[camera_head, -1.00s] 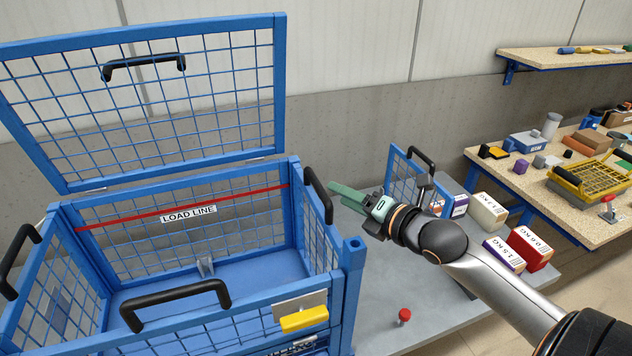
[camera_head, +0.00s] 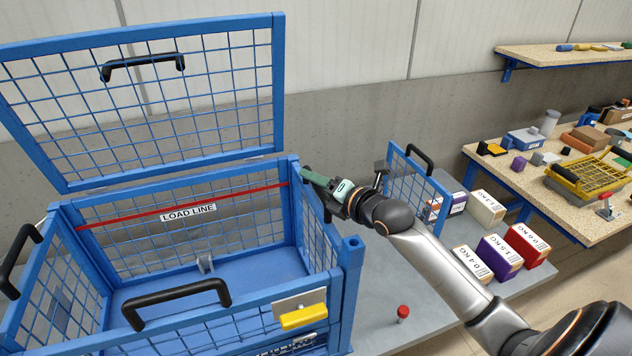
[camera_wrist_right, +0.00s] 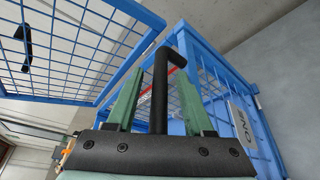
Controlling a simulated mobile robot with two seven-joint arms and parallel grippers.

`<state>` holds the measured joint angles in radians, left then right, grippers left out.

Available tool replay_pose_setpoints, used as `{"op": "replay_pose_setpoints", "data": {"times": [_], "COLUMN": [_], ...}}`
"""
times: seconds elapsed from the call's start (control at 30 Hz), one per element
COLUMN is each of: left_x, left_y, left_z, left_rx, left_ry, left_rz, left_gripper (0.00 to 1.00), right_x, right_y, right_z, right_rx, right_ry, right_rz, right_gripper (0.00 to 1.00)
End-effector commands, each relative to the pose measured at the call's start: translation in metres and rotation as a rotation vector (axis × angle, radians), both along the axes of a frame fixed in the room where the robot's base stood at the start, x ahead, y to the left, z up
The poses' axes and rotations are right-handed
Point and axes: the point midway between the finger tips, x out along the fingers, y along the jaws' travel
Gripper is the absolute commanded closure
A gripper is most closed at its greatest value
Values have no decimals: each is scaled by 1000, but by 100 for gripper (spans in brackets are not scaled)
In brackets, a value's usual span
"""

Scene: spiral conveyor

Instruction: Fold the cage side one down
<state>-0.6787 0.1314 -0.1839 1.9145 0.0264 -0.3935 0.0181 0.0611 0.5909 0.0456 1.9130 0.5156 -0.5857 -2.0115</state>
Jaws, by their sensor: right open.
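The blue cage (camera_head: 348,285) stands at the left with its mesh lid (camera_head: 140,100) raised. Cage side one (camera_head: 312,225) is its upright right-hand mesh side. In the right wrist view its sign reads "ONE" (camera_wrist_right: 240,122). My right gripper (camera_head: 306,174) is at the top of that side and hides most of the side's black handle. In the right wrist view the handle (camera_wrist_right: 159,90) lies between the two open green fingers (camera_wrist_right: 160,98). I cannot tell whether they touch it. My left gripper is not in view.
A yellow latch (camera_head: 304,317) and a black handle (camera_head: 175,300) are on the cage front. A red-topped peg (camera_head: 403,312) stands on the grey table. A small blue mesh panel (camera_head: 408,185) and several labelled boxes (camera_head: 500,255) are further right.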

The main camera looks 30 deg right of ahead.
Motion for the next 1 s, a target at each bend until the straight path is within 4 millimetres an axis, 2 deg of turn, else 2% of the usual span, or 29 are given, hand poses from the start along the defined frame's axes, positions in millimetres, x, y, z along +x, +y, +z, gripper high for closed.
{"op": "replay_pose_setpoints", "data": {"times": [0.07, 0.53, 1.0], "left_x": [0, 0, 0], "left_y": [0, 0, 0], "left_z": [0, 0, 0], "left_rx": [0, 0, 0], "left_ry": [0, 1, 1], "left_rz": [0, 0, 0], "left_gripper": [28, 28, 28], "right_x": [0, 0, -1], "right_y": [0, 0, 0], "right_z": [0, 0, 0], "right_rx": [0, 0, 0], "right_ry": [0, 1, 1], "right_rz": [0, -1, -1], "right_gripper": [48, 100, 100]}}
